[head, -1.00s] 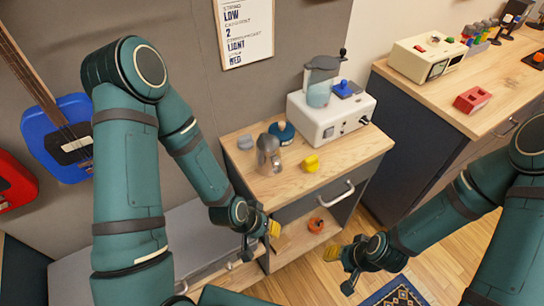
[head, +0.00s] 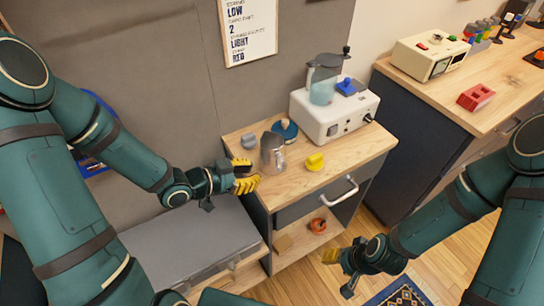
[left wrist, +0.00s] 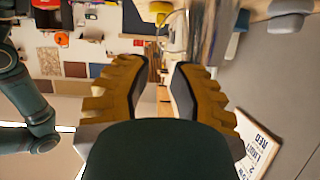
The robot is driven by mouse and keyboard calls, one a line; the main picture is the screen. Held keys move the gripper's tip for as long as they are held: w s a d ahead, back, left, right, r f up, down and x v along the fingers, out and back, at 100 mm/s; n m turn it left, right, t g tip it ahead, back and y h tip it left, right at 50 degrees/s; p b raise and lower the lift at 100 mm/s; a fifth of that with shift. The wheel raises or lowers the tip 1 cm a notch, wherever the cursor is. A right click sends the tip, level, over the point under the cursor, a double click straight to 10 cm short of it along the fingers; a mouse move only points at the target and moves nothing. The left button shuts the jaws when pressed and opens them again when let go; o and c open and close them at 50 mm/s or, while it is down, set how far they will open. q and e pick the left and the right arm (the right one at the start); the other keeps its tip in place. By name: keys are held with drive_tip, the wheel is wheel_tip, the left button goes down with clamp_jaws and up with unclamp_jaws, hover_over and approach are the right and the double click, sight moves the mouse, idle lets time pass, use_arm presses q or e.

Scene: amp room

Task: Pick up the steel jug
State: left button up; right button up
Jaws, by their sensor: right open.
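The steel jug (head: 271,154) stands upright on the wooden top of a small cabinet (head: 300,184). My left gripper (head: 248,180) is at the cabinet's left edge, just left of the jug and apart from it. In the left wrist view the two yellow fingers (left wrist: 163,66) are spread with nothing between them. The shiny jug (left wrist: 212,28) shows there beyond the fingertips, off to the right and partly cut by the frame. My right gripper (head: 332,257) is open and empty, low over the floor in front of the cabinet.
A yellow object (head: 315,162), a grey block (head: 248,140) and a blue round item (head: 286,129) stand close around the jug. A white machine with a blender cup (head: 335,117) is behind to the right. A grey case (head: 195,245) lies low on the left.

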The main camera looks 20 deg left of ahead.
sight(283, 170)
use_arm(q)
drive_tip(key=b+x, duration=0.2)
drive_tip(key=x, duration=0.9)
drive_tip(key=shift+f, duration=0.1)
clamp_jaws()
